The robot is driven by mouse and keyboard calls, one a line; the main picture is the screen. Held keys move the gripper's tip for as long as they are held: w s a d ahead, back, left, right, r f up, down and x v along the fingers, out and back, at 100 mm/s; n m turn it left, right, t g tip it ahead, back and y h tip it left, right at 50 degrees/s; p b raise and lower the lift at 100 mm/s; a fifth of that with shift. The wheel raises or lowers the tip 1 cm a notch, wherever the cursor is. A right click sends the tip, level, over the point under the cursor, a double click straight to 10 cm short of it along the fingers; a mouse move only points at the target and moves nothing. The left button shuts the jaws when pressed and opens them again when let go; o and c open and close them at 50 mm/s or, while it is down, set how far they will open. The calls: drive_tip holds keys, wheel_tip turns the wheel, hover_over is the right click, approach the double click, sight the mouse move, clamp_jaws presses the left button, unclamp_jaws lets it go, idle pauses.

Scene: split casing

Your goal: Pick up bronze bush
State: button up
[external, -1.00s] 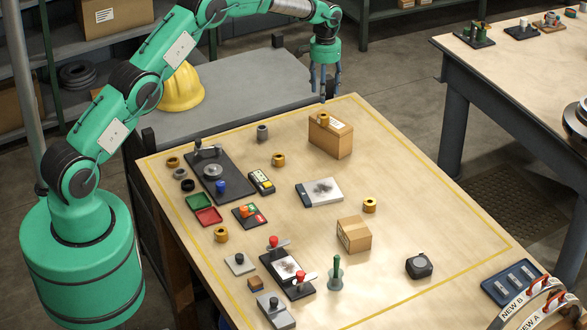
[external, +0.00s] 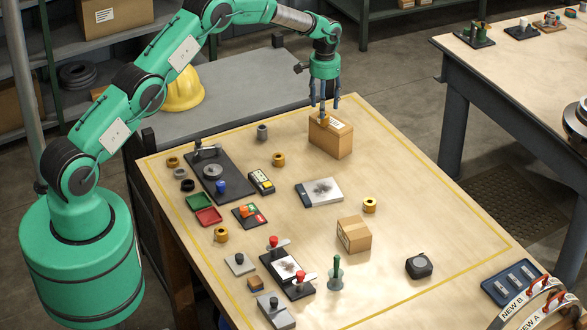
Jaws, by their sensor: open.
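A bronze bush (external: 324,121) sits on top of a tall cardboard box (external: 331,140) at the back of the wooden table. My gripper (external: 324,108) points down right at this bush, its fingers open. The fingers partly cover the bush, and I cannot tell whether they touch it. Other bronze-coloured bushes stand on the table: one near the middle (external: 278,159), one at the right (external: 369,205), one at the left front (external: 221,234) and one at the left back (external: 173,162).
A grey bush (external: 263,132) stands left of the tall box. A smaller box (external: 354,235), a black tape measure (external: 419,266) and a dark fixture plate (external: 232,189) are also on the table. Bare tabletop lies around the tall box.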

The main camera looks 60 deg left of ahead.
sight(331, 134)
drive_tip(key=shift+s+f+p, duration=0.1)
drive_tip(key=shift+f+p, duration=0.35)
drive_tip(key=shift+f, duration=1.8)
clamp_jaws()
